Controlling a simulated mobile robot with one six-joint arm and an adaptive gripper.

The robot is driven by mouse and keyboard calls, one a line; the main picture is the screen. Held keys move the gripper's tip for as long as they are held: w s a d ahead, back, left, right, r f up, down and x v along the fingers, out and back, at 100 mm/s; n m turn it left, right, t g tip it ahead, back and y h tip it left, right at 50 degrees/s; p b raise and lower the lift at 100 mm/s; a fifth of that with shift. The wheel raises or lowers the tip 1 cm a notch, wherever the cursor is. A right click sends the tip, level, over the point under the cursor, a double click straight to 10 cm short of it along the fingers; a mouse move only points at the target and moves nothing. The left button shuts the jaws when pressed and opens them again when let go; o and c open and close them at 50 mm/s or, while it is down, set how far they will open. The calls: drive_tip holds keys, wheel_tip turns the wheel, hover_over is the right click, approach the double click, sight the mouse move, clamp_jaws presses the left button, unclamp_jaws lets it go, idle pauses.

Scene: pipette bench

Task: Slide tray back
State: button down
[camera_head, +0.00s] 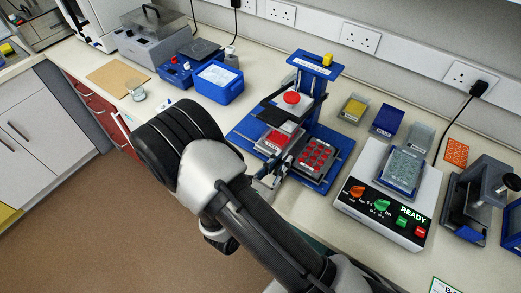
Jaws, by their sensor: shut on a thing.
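A blue bench press-like stand (310,88) with a blue base (338,168) stands mid-bench. On its base sits a grey sliding tray, carrying a red-topped rack (274,140) on the left and a grey plate with red wells (315,156) on the right. My gripper (268,184) is at the front edge of the tray, low and close to the base. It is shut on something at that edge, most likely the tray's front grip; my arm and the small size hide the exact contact.
A white instrument (388,200) reading READY stands to the right. A blue box (219,82), a brown board (119,77) and a small round dish (137,93) lie to the left. Small coloured racks (388,121) stand behind. The bench's front edge runs beneath my arm.

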drive_tip(key=shift+s+d, duration=0.7)
drive_tip(key=shift+d, duration=0.3)
drive_tip(key=c, duration=1.5)
unclamp_jaws()
drive_tip(key=shift+s, duration=0.1)
drive_tip(key=shift+a, duration=0.1)
drive_tip(key=shift+s+a, duration=0.25)
drive_tip(key=shift+s, duration=0.05)
drive_tip(key=v, duration=1.1)
